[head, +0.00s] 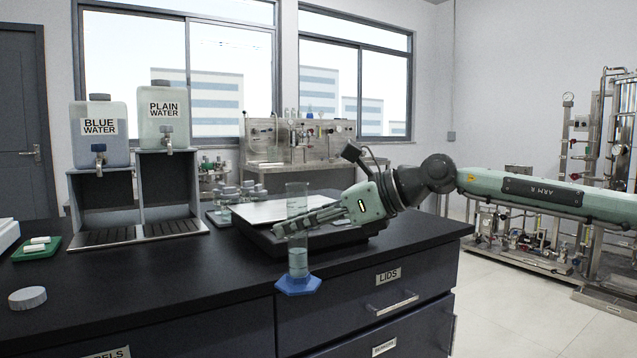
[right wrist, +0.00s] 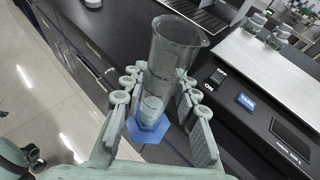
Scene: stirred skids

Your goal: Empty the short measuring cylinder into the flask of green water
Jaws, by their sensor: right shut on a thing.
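My right gripper (head: 284,229) is shut on a clear measuring cylinder (head: 297,203) with a blue hexagonal foot (head: 298,286). The cylinder is upright, held in front of the balance and near the counter's front edge. A little pale, nearly clear liquid stands in its lower part. In the right wrist view the fingers (right wrist: 160,88) close on both sides of the cylinder (right wrist: 172,55), and its foot (right wrist: 150,130) shows below them. No other cylinder is seen to compare its height. I cannot make out a flask of green water in either view. My left gripper is not in view.
A balance (head: 340,238) with a flat metal pan sits behind the cylinder. Blue water (head: 98,150) and plain water (head: 164,138) dispensers stand at the left. A white lid (head: 27,298) and a green tray (head: 38,254) lie at far left. Front-left counter is mostly clear.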

